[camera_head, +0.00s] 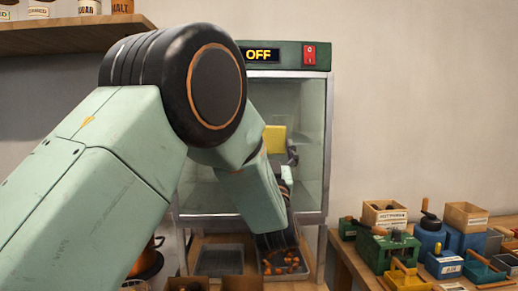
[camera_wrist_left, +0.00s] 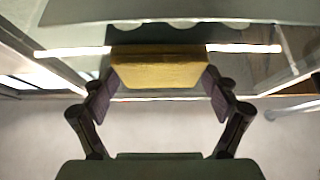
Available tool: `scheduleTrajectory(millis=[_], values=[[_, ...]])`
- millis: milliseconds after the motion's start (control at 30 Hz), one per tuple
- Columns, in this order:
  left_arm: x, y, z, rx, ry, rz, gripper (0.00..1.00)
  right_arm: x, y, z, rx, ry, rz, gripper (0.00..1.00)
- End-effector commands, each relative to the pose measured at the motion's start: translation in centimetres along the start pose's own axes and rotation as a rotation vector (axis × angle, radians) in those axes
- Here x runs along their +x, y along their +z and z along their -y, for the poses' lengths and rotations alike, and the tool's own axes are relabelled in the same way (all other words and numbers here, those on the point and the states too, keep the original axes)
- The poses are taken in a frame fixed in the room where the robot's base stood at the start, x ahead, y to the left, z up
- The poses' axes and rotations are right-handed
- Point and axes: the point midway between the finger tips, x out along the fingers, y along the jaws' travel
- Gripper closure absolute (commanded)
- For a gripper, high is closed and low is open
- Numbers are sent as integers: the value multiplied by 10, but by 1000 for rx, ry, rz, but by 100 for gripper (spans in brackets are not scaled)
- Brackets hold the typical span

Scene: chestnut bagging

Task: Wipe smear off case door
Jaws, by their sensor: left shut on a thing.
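The display case (camera_head: 326,140) stands against the wall, with glass panels in a metal frame. My left arm covers much of its front. My left gripper (camera_head: 291,157) is in front of the glass and shut on a yellow sponge (camera_head: 274,138). In the left wrist view the sponge (camera_wrist_left: 158,70) sits between both fingers of the left gripper (camera_wrist_left: 158,92), with bright strips and glass edges around it. I cannot tell whether the sponge touches the door glass. No smear can be made out; the arm and sponge hide part of the glass. My right gripper is out of view.
The OFF display (camera_head: 261,55) and a red switch (camera_head: 310,54) are on the case top. Below are a grate (camera_head: 219,262) and a tray of chestnuts (camera_head: 268,281). A side table at right holds several boxes and tools (camera_head: 388,250). A shelf with jars (camera_head: 70,37) is upper left.

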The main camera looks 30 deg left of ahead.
Motion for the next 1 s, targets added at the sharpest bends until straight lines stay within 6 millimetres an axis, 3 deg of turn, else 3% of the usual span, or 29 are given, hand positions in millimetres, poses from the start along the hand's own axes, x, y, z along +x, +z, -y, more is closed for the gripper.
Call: scheduleTrajectory(millis=[633,1000], values=[[3,1,-39,-1,0,-2,38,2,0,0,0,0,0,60],[2,1,-36,-1,-3,1,38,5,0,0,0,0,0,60]])
